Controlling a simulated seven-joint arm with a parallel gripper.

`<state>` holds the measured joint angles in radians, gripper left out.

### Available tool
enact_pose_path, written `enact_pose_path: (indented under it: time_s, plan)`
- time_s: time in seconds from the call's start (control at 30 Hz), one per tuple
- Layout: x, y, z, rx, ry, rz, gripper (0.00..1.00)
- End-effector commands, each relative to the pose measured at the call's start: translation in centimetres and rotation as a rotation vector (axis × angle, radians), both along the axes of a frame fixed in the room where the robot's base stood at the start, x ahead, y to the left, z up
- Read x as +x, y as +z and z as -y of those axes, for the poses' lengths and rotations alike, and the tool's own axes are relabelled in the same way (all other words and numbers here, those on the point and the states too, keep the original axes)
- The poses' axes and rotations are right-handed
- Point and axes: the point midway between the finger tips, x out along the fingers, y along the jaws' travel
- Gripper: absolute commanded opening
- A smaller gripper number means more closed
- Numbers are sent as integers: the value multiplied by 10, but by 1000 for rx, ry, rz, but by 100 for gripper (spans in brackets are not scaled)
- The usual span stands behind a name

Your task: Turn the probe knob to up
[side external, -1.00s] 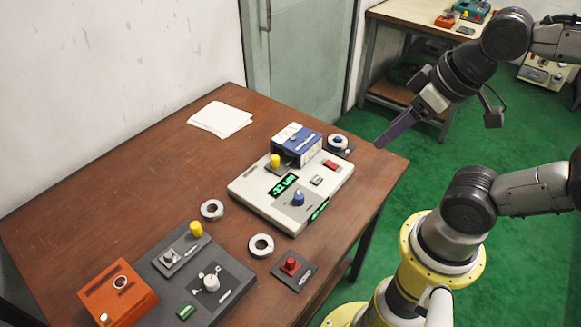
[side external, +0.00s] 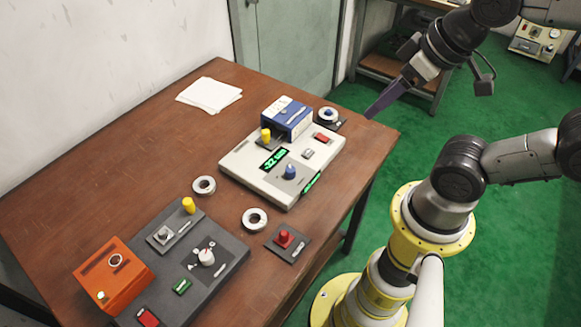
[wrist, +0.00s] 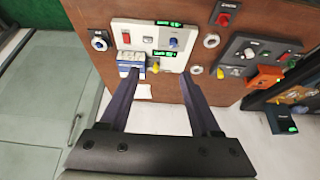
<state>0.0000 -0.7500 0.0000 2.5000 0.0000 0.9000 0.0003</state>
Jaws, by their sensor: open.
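The white gauge unit (side external: 240,167) carries a blue knob (side external: 290,171) with a pointer, a green-lit display (side external: 273,159) and a red button. A yellow knob (side external: 266,136) stands beside the blue box (side external: 287,115) at its back. A dark panel (side external: 230,268) holds a white knob (side external: 206,256) and another yellow knob (side external: 189,205). I cannot read which knob is the probe knob. My gripper (side external: 367,116) is raised near the table's far right corner, apart from every knob. In the wrist view my gripper (wrist: 158,75) is open and empty, fingers wide apart.
Two metal rings (side external: 204,185) (side external: 255,219) lie on the brown table (side external: 130,170). A red knob (side external: 284,238) on a plate, an orange box (side external: 113,275) and white paper (side external: 209,95) are also there.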

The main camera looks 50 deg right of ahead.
Motion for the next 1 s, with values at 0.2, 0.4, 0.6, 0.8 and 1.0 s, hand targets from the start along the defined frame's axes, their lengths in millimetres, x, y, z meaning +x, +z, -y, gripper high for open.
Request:
enact_pose_path:
  time_s: [0.2, 0.4, 0.6, 0.8, 1.0]
  plan:
    - [1, 2, 0, 58, -108, 5, 64]
    - [22, 18, 0, 189, -351, 8, 64]
    - [65, 17, -6, 300, -607, -80, 64]
    - [117, -6, -18, 347, -840, -207, 64]
    - [159, -53, -34, 309, -976, -338, 64]
